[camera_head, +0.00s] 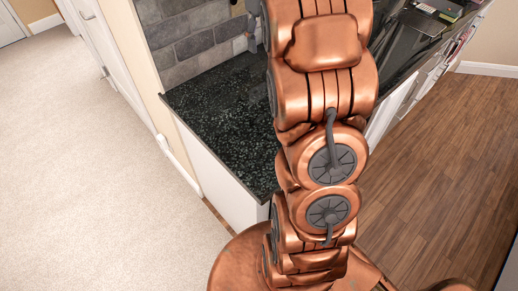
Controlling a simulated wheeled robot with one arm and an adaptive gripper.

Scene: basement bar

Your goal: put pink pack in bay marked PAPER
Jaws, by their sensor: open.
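I cannot make out the pink pack or the bay marked PAPER in the head view. Small items lie on the dark counter at the top right, among them a flat one with a pinkish edge (426,9), too small and cut off to identify. My copper arm rises through the middle of the view and covers part of the counter. My gripper cannot be made out; the arm runs out of the top of the picture.
A black speckled counter (215,125) on a white cabinet (222,183) stands close to my arm, with a grey brick wall (190,45) behind. Pale carpet (75,150) at left and wooden floor (445,165) at right are clear.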

